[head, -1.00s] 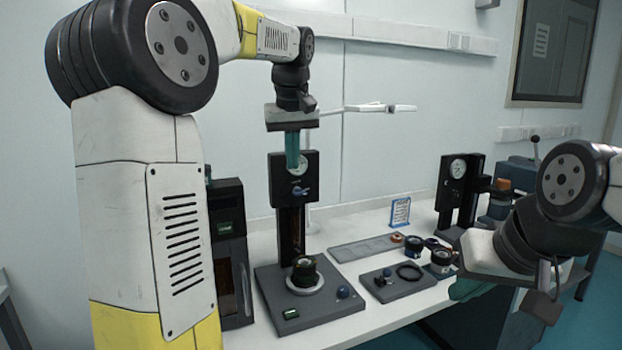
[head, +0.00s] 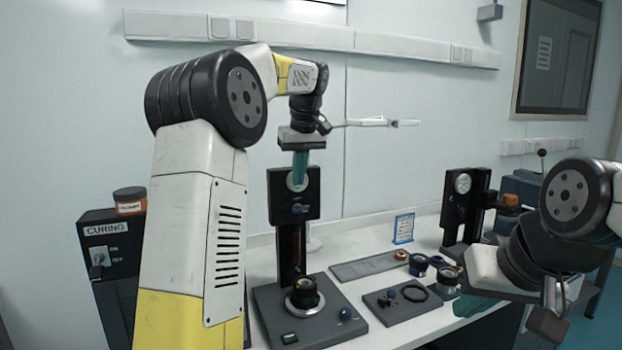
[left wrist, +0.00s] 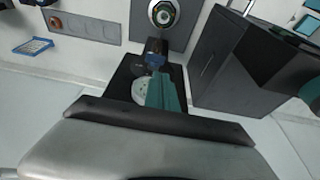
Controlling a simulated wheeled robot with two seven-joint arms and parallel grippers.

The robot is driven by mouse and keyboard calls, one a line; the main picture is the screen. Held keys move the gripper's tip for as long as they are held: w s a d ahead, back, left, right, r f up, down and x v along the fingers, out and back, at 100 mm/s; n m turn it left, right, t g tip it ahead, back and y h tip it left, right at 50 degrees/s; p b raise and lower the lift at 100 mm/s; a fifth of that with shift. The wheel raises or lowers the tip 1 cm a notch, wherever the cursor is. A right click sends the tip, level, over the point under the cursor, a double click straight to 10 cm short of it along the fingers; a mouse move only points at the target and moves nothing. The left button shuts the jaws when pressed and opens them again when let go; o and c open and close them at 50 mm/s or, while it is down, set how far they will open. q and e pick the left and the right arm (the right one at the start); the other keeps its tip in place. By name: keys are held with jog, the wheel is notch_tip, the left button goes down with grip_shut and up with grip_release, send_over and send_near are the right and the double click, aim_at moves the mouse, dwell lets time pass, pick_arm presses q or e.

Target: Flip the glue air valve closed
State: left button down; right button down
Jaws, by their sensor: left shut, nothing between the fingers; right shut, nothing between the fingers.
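The black dispensing stand (head: 281,215) has a round white gauge (head: 297,181) on its head. Just below the gauge is a small blue lever (head: 299,208), which looks like the glue air valve. It also shows in the left wrist view (left wrist: 154,60). My left gripper (head: 301,178) points down with its teal fingers shut and empty, in front of the gauge and above the lever. In the left wrist view the fingertips (left wrist: 156,74) lie close to the lever; I cannot tell whether they touch. My right gripper (head: 466,306) is shut, low at the right, away from the stand.
A dark curing box (head: 108,270) with an orange-labelled jar stands at the left, partly behind my left arm. A round part sits on the stand's base (head: 345,332). To the right are a grey strip tray (head: 355,272), a small dark tray (head: 420,310), jars and a second gauge stand (head: 462,205).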

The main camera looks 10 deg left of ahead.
aim_at(295, 209)
pick_arm(q)
jog(key=x, duration=0.7)
jog(key=shift+f, duration=0.25)
jog(key=shift+a, duration=0.1)
jog(key=shift+h, duration=0.4)
